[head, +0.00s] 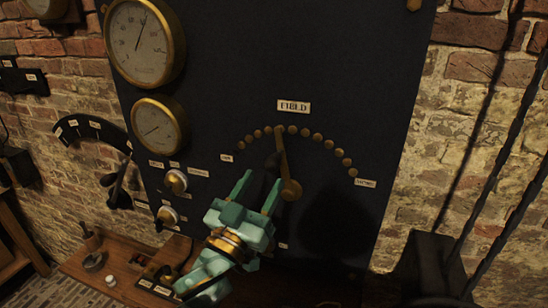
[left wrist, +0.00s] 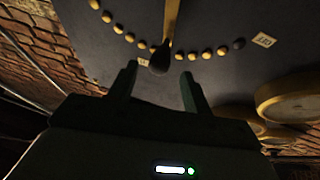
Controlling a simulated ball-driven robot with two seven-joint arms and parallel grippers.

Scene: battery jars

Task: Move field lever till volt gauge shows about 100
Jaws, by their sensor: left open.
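The field lever (head: 281,150) is a brass arm on the dark panel, below the FIELD label (head: 293,106). It points nearly straight up from its round pivot (head: 291,190) to the upper middle of an arc of brass studs. Its black handle (left wrist: 160,58) shows in the left wrist view. My left gripper (head: 260,184) is open; in the left wrist view its fingertips (left wrist: 160,74) stand on either side of the handle's end, with gaps. A large gauge (head: 137,50) has its needle up and slightly right; its numbers are too small to read. My right gripper is not in view.
A smaller brass gauge (head: 158,132) is under the large one, with two knobs (head: 175,181) (head: 167,216) below. Another dark lever (head: 121,187) with a curved scale is at left. A wooden shelf (head: 75,265) runs below the panel. The panel right of the studs is clear.

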